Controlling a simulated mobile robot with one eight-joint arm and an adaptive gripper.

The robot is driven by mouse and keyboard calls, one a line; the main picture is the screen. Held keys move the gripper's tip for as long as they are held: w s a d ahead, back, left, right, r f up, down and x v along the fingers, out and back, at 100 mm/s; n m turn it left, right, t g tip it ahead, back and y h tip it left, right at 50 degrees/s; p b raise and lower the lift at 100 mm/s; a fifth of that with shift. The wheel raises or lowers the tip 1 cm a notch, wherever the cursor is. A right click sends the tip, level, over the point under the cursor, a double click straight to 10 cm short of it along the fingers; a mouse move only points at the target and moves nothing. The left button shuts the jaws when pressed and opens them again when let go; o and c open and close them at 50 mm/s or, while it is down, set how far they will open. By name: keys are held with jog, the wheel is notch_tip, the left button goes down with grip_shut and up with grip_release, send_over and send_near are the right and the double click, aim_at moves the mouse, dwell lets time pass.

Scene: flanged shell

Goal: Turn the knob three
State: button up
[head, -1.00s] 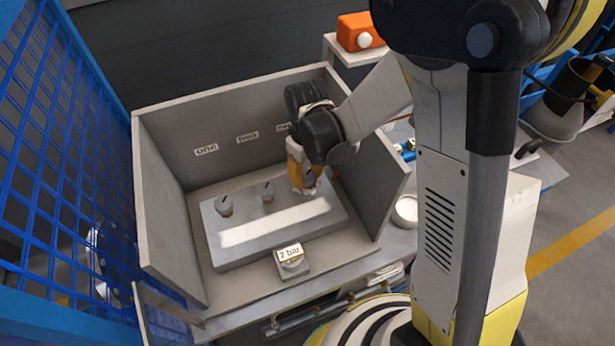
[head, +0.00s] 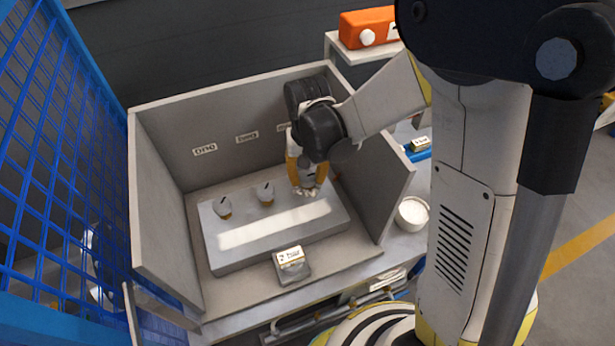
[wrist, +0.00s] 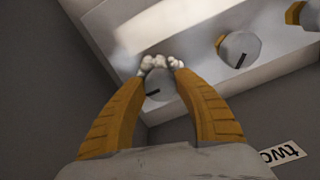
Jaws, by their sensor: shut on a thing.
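A pale grey panel (head: 235,256) carries three knobs in a row. The left knob (head: 222,207) and middle knob (head: 265,192) stand free, each with a dark pointer line. The right knob, under the third label, is at my gripper (head: 306,188) and partly hidden. In the wrist view, my yellow fingers (wrist: 160,65) reach down on both sides of this knob (wrist: 158,86), with their pale tips closed around it. Its dark pointer line shows between the fingers. The middle knob also shows in the wrist view (wrist: 239,49).
Grey walls enclose the panel at the back and both sides (head: 160,205). Labels "one" (head: 205,149) and "two" (head: 246,138) are on the back wall; my wrist partly covers the third. A small block with a card (head: 290,258) stands in front. Blue mesh (head: 60,150) is at left.

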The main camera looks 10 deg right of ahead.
aim_at(307, 178)
dwell(0.4)
jog(key=o, duration=1.2)
notch_tip(307, 178, up, 12)
jog(key=shift+s+f, duration=0.1)
